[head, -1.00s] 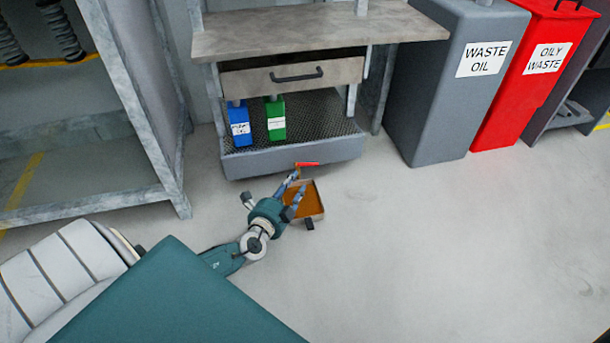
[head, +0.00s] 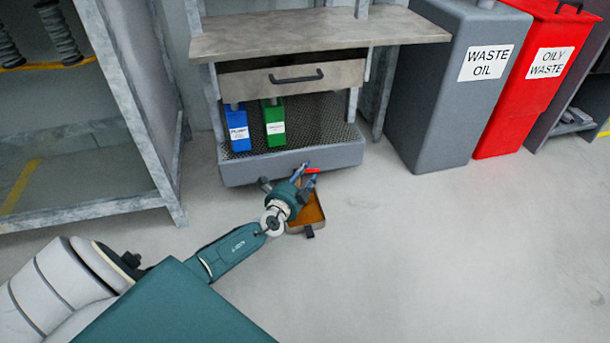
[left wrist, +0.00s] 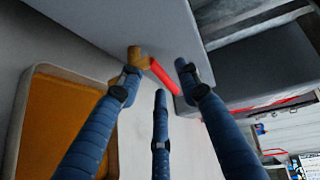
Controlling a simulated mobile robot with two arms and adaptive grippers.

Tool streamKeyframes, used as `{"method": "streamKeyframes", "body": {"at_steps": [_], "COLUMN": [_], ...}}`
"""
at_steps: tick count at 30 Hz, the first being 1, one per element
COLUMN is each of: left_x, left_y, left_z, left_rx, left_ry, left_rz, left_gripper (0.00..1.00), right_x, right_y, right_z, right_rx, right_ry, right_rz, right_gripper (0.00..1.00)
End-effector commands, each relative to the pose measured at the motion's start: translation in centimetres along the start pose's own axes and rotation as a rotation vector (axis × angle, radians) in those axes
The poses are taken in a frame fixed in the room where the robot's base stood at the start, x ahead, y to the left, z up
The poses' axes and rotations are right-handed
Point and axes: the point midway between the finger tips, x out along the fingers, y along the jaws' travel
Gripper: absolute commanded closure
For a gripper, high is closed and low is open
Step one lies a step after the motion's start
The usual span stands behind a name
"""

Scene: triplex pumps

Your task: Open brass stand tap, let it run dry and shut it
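The brass stand tap (left wrist: 137,57) sticks out low from the grey front of the stand (head: 250,170). Its red lever (head: 312,171) shows beside my fingers in the head view, and the lever (left wrist: 161,76) slants down to the right in the left wrist view. My left gripper (head: 306,172) is at the tap with its fingers spread. In the left wrist view the gripper (left wrist: 158,70) has the lever between its fingers, with no clear grip on it. A shallow tray (head: 322,212) with an orange-brown inside lies on the floor below. No stream shows. My right gripper is out of view.
A blue bottle (head: 238,130) and a green bottle (head: 274,124) stand on the mesh shelf under the bench top (head: 310,35). A grey waste oil bin (head: 440,110) and a red oily waste bin (head: 515,100) stand right. The floor at right is clear.

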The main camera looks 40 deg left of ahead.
Motion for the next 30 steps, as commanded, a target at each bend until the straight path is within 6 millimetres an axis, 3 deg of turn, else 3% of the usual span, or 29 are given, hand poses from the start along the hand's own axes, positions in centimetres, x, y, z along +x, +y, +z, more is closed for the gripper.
{"method": "streamKeyframes", "body": {"at_steps": [1,4,5,12,17,23,30], "left_x": [0.0,0.0,0.0,0.0,0.3,0.7,0.7], "left_y": [0.0,0.0,0.0,-0.1,-0.5,-0.2,-0.1], "left_z": [0.0,0.0,0.0,-0.1,-0.3,-0.1,0.0], "left_rx": [0.000,0.000,0.000,-0.005,-0.031,-0.047,-0.046], "left_ry": [0.000,0.000,0.000,-0.011,-0.110,-0.234,-0.248], "left_rz": [0.000,0.000,0.000,-0.002,-0.012,-0.020,-0.018], "left_gripper": [0.79,0.99,1.00,1.00,1.00,1.00,1.00], "right_x": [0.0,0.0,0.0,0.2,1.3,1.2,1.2], "right_y": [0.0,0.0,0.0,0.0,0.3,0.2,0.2], "right_z": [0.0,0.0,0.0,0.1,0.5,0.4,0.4], "right_rx": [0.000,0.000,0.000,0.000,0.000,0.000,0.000], "right_ry": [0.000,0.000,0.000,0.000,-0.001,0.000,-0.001], "right_rz": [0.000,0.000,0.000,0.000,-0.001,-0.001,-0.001], "right_gripper": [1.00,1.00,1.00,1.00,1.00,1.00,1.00]}}
